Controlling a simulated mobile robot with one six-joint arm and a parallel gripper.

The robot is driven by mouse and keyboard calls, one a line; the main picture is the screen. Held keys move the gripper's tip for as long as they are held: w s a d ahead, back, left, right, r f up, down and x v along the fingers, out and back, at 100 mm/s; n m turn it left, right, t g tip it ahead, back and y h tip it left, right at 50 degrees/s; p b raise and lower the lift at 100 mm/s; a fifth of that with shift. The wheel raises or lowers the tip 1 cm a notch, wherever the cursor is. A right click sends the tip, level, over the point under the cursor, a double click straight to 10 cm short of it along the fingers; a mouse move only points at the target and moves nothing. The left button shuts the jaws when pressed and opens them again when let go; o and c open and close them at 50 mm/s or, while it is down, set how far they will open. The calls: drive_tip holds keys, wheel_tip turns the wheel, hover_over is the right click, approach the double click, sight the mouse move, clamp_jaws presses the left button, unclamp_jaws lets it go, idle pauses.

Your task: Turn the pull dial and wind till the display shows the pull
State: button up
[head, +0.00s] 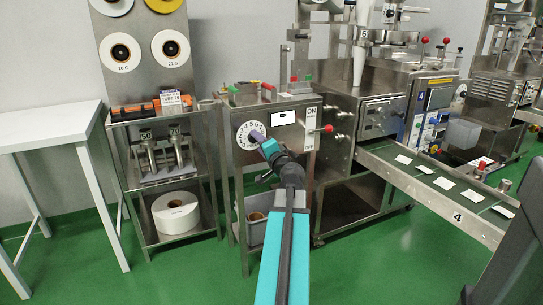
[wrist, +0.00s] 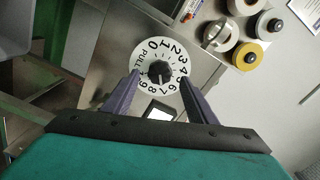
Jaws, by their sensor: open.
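The pull dial is a white disc (head: 243,141) with black numbers on the front of a steel cabinet. In the wrist view the disc (wrist: 147,53) carries the word PULL and a dark knob (wrist: 160,71) at its middle. My gripper (wrist: 160,79) is open, with one purple finger on each side of the knob and gaps between them. In the head view my gripper (head: 261,140) covers the dial's right part. The display (head: 286,117) is a white panel right of the dial, its dark figures too small to read. It also shows in the wrist view (wrist: 161,113).
A red-knobbed lever (head: 328,128) with ON and OFF marks is right of the display. A conveyor (head: 430,185) with several white packets runs at the right. A rack with rolls (head: 119,53) stands left, beside a white table (head: 45,128).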

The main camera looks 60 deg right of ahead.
drive_tip(key=b+v, duration=0.2)
drive_tip(key=v, duration=0.4)
drive_tip(key=shift+s+a+f+b, duration=0.1)
drive_tip(key=shift+s+a+b, duration=0.05)
drive_tip(key=shift+b, duration=0.4)
drive_tip(key=b+v, duration=0.2)
drive_tip(key=b, duration=0.8)
drive_tip(key=shift+s+a, duration=0.1)
drive_tip(key=shift+b+v, duration=0.55)
drive_tip(key=shift+v, duration=0.8)
